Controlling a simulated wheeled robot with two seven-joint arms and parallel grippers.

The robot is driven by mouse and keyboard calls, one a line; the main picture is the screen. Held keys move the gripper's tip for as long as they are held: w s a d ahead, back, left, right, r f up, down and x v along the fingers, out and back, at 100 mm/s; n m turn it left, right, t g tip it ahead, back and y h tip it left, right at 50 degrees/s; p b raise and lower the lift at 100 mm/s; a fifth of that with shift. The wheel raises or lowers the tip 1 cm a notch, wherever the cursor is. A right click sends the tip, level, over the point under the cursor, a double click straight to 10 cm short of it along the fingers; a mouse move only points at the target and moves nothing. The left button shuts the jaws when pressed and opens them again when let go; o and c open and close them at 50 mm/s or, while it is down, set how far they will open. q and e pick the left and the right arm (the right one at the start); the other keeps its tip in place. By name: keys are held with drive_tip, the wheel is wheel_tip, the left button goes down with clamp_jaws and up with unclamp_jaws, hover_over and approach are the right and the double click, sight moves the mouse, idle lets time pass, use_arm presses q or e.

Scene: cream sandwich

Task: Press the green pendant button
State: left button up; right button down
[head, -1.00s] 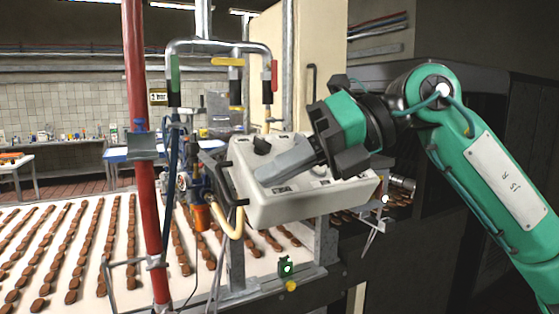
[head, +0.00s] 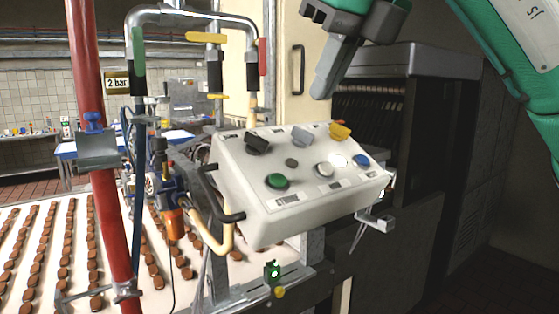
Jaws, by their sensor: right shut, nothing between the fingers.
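The green button (head: 277,181) sits at the lower left of the white pendant box (head: 305,207), with its top uncovered. The box is mounted at a tilt in the middle of the head view, with its panel facing up and toward me. My right gripper (head: 322,92) is shut and empty. It points down from the top of the view, above and to the right of the green button, clear of the panel in the picture. My left gripper is out of view.
The panel also carries a black switch (head: 257,144), a grey switch (head: 302,136), a yellow switch (head: 340,131), a white button (head: 324,169) and a blue button (head: 361,160). A black handle (head: 215,192) sticks out at its left. A red pipe (head: 105,215) stands further left.

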drive_tip(key=p, duration=0.2)
approach(280, 179)
drive_tip(key=p+x, duration=0.2)
drive_tip(key=x, duration=0.3)
drive_tip(key=shift+w+a+f+p, duration=0.1)
drive_tip(key=shift+p, duration=0.3)
drive_tip(key=shift+w+a+f, duration=0.15)
drive_tip(key=shift+w+f, duration=0.05)
drive_tip(key=shift+f, duration=0.5)
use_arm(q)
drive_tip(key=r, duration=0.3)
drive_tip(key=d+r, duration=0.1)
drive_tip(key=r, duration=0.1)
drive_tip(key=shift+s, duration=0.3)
